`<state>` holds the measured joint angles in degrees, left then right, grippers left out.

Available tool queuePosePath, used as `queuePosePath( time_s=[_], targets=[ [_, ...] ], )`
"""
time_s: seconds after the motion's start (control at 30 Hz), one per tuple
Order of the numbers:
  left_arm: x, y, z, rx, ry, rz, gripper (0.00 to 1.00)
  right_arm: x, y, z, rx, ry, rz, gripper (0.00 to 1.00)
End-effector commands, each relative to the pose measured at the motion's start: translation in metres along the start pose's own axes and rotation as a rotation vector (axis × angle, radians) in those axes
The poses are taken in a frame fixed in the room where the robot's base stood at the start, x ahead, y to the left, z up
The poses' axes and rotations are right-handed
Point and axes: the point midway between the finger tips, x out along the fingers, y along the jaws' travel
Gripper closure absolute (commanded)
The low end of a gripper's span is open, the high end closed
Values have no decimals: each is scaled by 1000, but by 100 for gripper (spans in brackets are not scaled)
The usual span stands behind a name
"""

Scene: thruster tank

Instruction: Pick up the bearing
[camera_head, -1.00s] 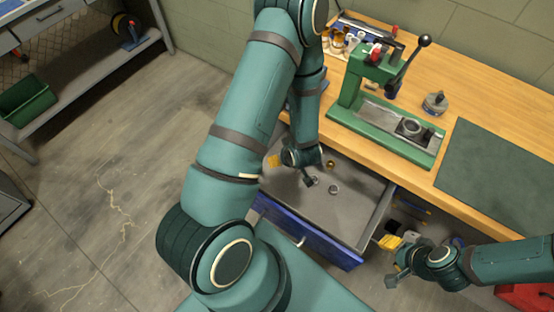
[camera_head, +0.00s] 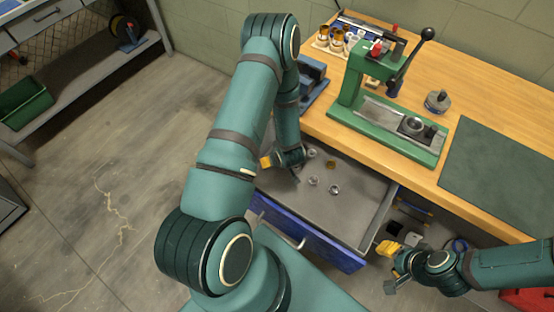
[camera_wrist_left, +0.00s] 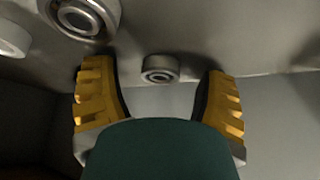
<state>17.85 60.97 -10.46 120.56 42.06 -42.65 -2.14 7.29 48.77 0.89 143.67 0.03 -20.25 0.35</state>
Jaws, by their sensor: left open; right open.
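Several small ring-shaped bearings lie in the open drawer (camera_head: 350,215); one silver bearing (camera_head: 334,189) and another (camera_head: 313,181) show in the head view. My left gripper (camera_head: 282,170) is at the drawer's left part, left of them, partly hidden by its own wrist. In the left wrist view its yellow-padded fingers (camera_wrist_left: 158,80) are open. A small bearing (camera_wrist_left: 159,68) appears between the fingertips, not gripped. A larger-looking bearing (camera_wrist_left: 82,17) is at the upper left. My right gripper (camera_head: 391,268) is open and empty, right of the drawer front.
A brass-coloured part (camera_head: 331,165) also lies in the drawer. Above it, the wooden bench (camera_head: 465,90) carries a green press (camera_head: 385,125), a dark mat (camera_head: 500,180) and a round metal part (camera_head: 437,102). The drawer's right side is bare.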

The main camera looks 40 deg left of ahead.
Motion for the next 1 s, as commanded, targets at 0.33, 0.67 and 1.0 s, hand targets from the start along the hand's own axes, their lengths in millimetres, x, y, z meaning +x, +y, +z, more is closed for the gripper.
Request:
queuePosePath(
  time_s=[0.33, 0.67, 1.0],
  targets=[
    [0, 0, 0, 0, 0, 0, 79, 0, 0, 0, 0, 0, 0, 53],
    [0, 0, 0, -1, 1, 0, 100, 0, 0, 0, 0, 0, 0, 53],
    [-10, 3, -2, -1, 1, 1, 100, -3, -1, -1, 1, 2, 0, 53]
  ],
)
